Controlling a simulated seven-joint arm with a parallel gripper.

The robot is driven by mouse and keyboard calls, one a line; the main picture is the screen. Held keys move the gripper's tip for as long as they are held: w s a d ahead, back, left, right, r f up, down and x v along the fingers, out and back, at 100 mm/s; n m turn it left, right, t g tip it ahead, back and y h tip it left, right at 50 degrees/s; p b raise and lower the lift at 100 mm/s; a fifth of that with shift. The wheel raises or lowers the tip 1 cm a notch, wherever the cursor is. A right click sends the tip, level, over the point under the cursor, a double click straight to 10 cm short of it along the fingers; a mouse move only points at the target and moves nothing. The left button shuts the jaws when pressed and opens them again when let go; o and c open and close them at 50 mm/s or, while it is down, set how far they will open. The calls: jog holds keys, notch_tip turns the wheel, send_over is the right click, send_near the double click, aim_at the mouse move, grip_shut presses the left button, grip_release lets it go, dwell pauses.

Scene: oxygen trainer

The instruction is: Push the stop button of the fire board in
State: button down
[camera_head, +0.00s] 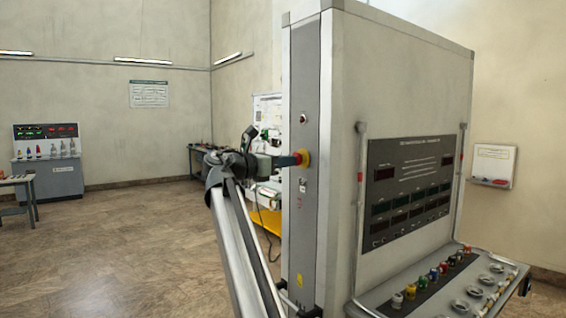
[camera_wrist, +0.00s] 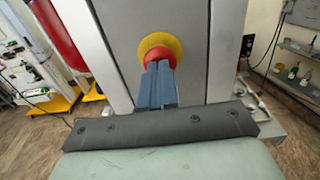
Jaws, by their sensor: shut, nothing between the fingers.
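The stop button is a red mushroom button (camera_wrist: 159,56) on a yellow round plate (camera_wrist: 150,42), set on the narrow grey side face of the tall board (camera_head: 305,130). In the head view the stop button (camera_head: 300,157) shows at the tip of my gripper. My gripper (camera_wrist: 158,68) is shut and empty. Its blue fingertips are in front of the button and overlap its lower part in the wrist view; they look to be at or against its face. Whether they touch, and how far in the button sits, I cannot tell.
A small switch (camera_head: 303,118) sits above the button on the same face. A sloped panel with several coloured knobs (camera_head: 435,275) juts out at the front right. A red cylinder (camera_wrist: 58,32) stands left in the wrist view. The floor (camera_head: 120,245) at left is clear.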

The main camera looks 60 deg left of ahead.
jog(key=shift+w+r, duration=0.15)
jog(key=shift+w, duration=0.35)
jog(key=s, duration=1.5)
